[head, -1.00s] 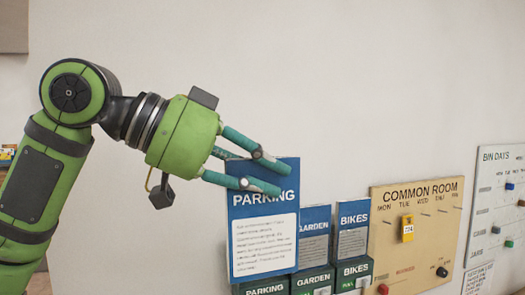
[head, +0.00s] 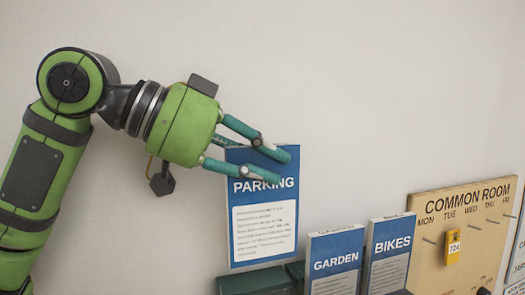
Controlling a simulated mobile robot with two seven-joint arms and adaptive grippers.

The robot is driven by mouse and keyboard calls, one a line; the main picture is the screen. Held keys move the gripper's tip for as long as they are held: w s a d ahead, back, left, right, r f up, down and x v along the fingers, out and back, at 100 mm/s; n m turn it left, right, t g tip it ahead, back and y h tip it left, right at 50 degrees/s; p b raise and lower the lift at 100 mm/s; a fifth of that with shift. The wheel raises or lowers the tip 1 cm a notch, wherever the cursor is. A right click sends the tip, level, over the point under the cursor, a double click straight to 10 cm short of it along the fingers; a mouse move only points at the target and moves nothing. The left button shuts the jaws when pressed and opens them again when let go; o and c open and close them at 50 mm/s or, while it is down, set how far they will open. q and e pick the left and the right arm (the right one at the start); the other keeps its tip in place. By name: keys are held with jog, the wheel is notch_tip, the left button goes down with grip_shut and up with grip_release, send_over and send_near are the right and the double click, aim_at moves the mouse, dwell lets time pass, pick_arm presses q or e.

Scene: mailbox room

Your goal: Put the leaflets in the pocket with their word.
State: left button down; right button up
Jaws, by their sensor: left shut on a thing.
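My left gripper (head: 274,167) is shut on the top edge of the blue PARKING leaflet (head: 263,220) in the head view. The leaflet hangs upright, its word and white text panel facing me. Its lower edge is close above a dark green pocket (head: 255,284) at the bottom edge; I cannot tell whether they touch. That pocket's label is out of view. The blue GARDEN leaflet (head: 334,262) and BIKES leaflet (head: 389,246) stand upright to the right, their lower parts cut off by the frame. My right gripper is not in view.
A tan COMMON ROOM board (head: 470,215) with a yellow tag (head: 453,246) hangs right of the leaflets. Part of a white board (head: 517,260) shows at the right edge. The wall above the leaflets is bare.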

aim_at(285, 257)
pick_arm(q)
jog(key=shift+w+f, duration=0.2)
jog(key=shift+f, duration=0.25)
jog(key=shift+w+f, duration=0.1)
jog(key=shift+f, duration=0.25)
jog(key=shift+a+f, duration=0.1)
jog(key=shift+f, duration=0.9)
jog(key=shift+f+b, duration=0.65)
jog(key=shift+f, duration=0.15)
jog(key=shift+f+b, duration=0.85)
jog(key=shift+f, duration=0.45)
jog(key=shift+f+b, duration=1.45)
jog(key=shift+f, duration=0.9)
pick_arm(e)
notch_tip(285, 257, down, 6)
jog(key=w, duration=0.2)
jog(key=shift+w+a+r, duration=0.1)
